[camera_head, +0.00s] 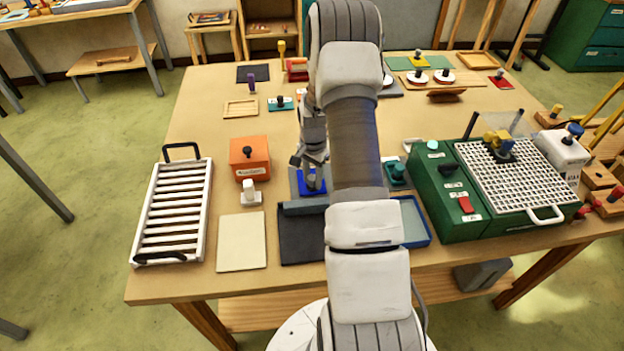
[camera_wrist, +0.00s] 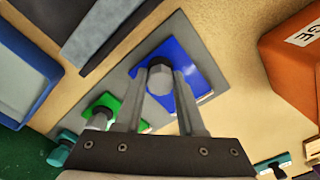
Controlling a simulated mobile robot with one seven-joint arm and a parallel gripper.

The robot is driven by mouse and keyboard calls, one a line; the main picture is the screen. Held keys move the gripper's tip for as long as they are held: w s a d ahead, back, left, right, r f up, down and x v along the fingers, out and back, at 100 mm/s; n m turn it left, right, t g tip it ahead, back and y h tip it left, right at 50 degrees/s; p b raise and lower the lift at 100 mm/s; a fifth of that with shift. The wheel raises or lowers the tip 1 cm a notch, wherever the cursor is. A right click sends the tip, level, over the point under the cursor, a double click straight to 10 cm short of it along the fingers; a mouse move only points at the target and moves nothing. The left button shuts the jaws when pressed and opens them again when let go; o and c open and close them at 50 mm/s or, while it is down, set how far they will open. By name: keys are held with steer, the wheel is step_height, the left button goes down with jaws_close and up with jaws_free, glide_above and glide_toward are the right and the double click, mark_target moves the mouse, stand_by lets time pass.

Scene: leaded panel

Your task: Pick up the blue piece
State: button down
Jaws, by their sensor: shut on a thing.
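The blue piece (camera_wrist: 188,62) is a flat blue plate with a pale grey knob. In the wrist view it lies at or just over a grey tray (camera_wrist: 118,84); I cannot tell whether it touches. My gripper (camera_wrist: 160,79) is shut on the knob, one finger on each side. In the head view my gripper (camera_head: 315,160) points down at the blue piece (camera_head: 313,184), left of my arm, which hides part of the tray. A green piece (camera_wrist: 103,105) is beside it on the same tray.
An orange box (camera_head: 249,157) and a white-knobbed piece (camera_head: 249,195) stand to the left. A white slatted rack (camera_head: 150,212) is farther left. A green machine (camera_head: 440,205) with a white grid stands right. A blue-edged tray (camera_head: 415,222) and dark slab (camera_head: 301,238) lie in front.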

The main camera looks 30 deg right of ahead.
mark_target(313, 176)
steer(key=shift+r, duration=0.1)
step_height(313, 176, up, 4)
steer(key=shift+w+f+b, duration=0.1)
steer(key=shift+f+b, duration=0.1)
steer(key=shift+b, duration=0.4)
steer(key=s+d+r+b, duration=0.2)
steer(key=d+r, duration=0.5)
steer(key=d, duration=0.4)
steer(key=shift+s+d, duration=0.15)
steer(key=shift+s, duration=0.45)
steer(key=shift+r, duration=0.1)
